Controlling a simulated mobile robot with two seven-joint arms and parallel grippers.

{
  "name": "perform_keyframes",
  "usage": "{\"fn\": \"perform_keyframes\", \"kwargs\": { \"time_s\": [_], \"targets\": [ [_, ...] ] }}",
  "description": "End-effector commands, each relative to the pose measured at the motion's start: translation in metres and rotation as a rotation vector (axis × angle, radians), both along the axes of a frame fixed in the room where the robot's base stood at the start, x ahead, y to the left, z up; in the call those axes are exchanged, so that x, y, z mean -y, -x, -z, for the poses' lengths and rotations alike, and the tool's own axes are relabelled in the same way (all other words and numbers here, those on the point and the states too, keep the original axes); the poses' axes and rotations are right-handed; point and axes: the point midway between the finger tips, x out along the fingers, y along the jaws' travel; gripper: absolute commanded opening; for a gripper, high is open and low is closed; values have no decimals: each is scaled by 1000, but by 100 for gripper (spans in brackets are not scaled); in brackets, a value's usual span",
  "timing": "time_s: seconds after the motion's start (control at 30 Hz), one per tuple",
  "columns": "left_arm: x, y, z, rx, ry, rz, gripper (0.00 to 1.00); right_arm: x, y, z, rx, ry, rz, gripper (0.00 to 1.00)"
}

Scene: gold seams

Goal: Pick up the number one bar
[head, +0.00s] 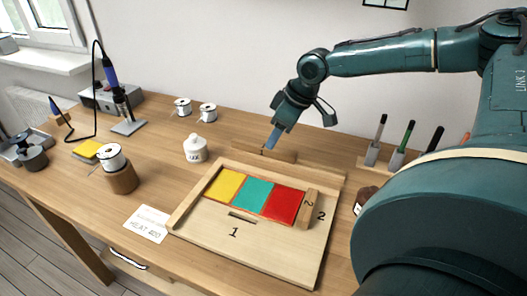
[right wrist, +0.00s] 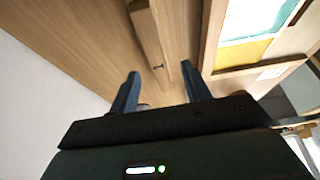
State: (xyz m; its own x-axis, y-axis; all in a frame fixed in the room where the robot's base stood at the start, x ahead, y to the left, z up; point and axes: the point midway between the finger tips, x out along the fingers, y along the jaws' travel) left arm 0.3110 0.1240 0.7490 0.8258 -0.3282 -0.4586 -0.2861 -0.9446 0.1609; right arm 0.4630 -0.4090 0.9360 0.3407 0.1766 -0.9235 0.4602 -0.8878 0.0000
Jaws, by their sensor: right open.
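A plain wooden bar (head: 248,149) lies on the table behind the board; in the right wrist view the bar (right wrist: 148,35) carries a small dark mark that looks like a 1. My right gripper (head: 271,142) points down at this bar. In the right wrist view the open fingers (right wrist: 159,84) stand on either side of the bar's line, with nothing gripped. Whether the fingertips reach down to the bar's height I cannot tell. My left gripper is out of view.
A wooden board (head: 275,247) marked 1 and 2 holds yellow, teal and red panels (head: 258,195). A bar marked 2 (head: 308,207) lies at the panels' right end. A white jar (head: 195,150) stands left of the board, pen holders (head: 396,160) to the right.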

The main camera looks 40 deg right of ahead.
Motion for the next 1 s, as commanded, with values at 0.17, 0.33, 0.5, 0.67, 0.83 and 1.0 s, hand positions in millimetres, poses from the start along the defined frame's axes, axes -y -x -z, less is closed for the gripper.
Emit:
{"fn": "perform_keyframes", "kwargs": {
  "time_s": [0.17, 0.33, 0.5, 0.67, 0.83, 1.0],
  "targets": [
    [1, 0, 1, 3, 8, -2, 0, 0, -8, 20, -6, 3, 1, 47],
    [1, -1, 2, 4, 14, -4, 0, -2, -17, 39, -4, 3, -1, 47],
    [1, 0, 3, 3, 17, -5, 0, -4, -21, 46, 0, 2, -1, 47],
    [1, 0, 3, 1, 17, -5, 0, -4, -21, 45, 0, 0, -1, 47],
    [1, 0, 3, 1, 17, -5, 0, -4, -20, 46, 0, 0, 0, 47],
    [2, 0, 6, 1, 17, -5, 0, -4, -20, 47, 0, 0, 0, 47]
  ]
}}
